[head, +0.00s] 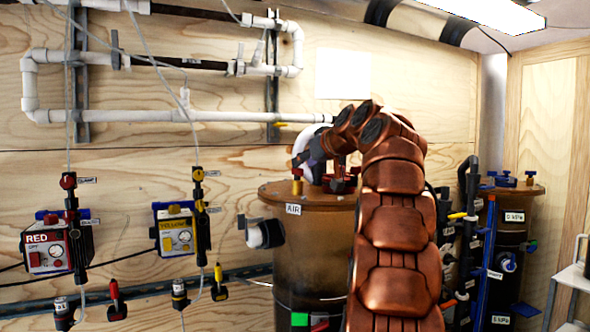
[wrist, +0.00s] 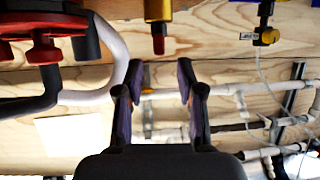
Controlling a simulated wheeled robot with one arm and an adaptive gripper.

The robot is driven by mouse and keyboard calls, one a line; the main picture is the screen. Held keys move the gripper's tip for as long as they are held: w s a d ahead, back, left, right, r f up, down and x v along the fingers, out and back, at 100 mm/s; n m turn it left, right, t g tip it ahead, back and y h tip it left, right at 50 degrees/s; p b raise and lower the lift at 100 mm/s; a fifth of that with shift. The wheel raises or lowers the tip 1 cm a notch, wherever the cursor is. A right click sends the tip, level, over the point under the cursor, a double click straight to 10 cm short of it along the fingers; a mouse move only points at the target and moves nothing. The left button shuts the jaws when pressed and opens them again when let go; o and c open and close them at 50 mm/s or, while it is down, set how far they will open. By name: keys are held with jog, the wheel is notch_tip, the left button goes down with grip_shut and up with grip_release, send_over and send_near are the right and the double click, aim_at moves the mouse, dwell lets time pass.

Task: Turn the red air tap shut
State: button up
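A small brass tap with a red top (head: 297,173) stands on the brown tank's lid, above the AIR label (head: 293,209). In the wrist view, whose picture is upside down, the red-tipped brass tap (wrist: 158,38) shows near the top, beyond the gap between my fingers. My gripper (wrist: 160,88) is open and empty, its two dark fingers with purple pads apart and not touching the tap. In the head view my gripper (head: 317,150) is above the lid, just right of and above the tap, partly hidden by my arm.
A dark red lobed knob (head: 341,184) is close on the lid; it also shows in the wrist view (wrist: 45,45). A white pipe (head: 303,150) bends beside my gripper. A red pump box (head: 47,249) and yellow pump box (head: 178,234) hang at left.

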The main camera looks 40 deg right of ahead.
aim_at(297, 171)
jog(key=x, duration=0.5)
jog(key=shift+w+d+f+p, duration=0.1)
jog(key=shift+w+f+p, duration=0.15)
jog(key=shift+p, duration=0.1)
grip_shut()
